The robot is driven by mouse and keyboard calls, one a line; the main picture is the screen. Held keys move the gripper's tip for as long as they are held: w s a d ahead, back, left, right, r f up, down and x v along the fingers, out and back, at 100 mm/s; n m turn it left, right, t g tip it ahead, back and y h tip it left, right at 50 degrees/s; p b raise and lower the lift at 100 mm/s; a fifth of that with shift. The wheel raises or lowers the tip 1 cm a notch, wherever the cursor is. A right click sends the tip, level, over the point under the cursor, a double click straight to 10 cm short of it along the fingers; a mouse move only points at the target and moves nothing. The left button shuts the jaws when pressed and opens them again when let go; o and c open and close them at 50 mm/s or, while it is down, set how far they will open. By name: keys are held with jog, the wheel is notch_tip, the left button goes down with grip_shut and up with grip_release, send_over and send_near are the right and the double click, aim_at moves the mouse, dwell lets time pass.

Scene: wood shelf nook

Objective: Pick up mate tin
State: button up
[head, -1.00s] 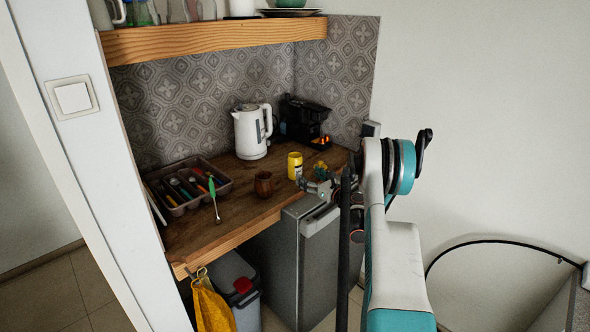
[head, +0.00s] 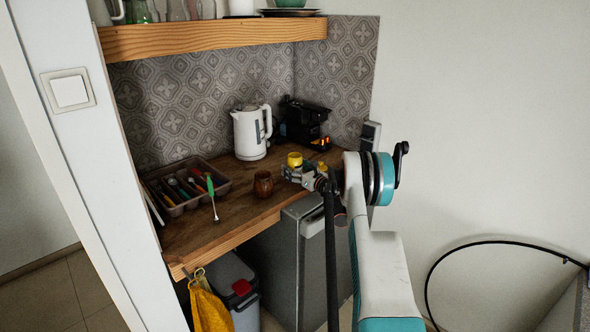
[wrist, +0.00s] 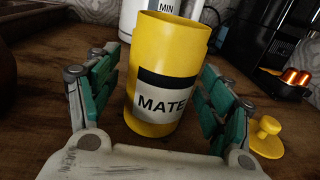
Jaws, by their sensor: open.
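The mate tin (wrist: 167,75) is a yellow open-topped cylinder with a black and white label reading "MATE". It stands on the wooden counter and looks slightly tilted in the wrist view. In the head view its yellow top (head: 295,160) shows behind my gripper (head: 296,175), which hides its lower part. In the wrist view my gripper (wrist: 160,105) is open, with one green-padded finger on each side of the tin. I see a gap at the left finger; the right finger is close to the tin, and I cannot tell whether it touches.
A yellow knobbed lid (wrist: 267,138) lies right of my right finger. A brown cup (head: 263,184) stands left of my gripper. A white kettle (head: 251,132) and a black coffee machine (head: 305,122) stand behind. A cutlery tray (head: 187,186) is at left, below a wooden shelf (head: 215,37).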

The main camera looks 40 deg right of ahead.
jog(key=c, duration=1.3)
jog(key=shift+r, duration=0.1)
